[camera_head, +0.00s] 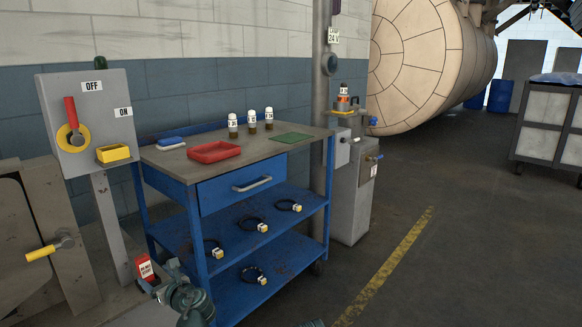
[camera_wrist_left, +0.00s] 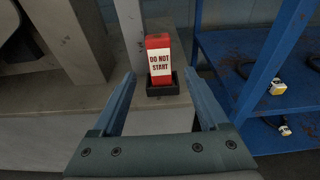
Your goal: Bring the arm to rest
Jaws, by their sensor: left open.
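My left gripper (camera_head: 158,275) is at the lower left of the head view, close to a red block with a white DO NOT START label (camera_head: 144,266). In the left wrist view my left gripper (camera_wrist_left: 160,78) has its two fingers wide apart with nothing held between them. The labelled block (camera_wrist_left: 159,55) stands upright in a small black holder (camera_wrist_left: 165,88) on a grey ledge, just beyond the fingertips.
A blue cart (camera_head: 262,235) with a red tray (camera_head: 213,152), several bottles and looped straps stands right of the block. Left are a grey switch box (camera_head: 95,130) and a yellow-handled lever (camera_head: 42,252).

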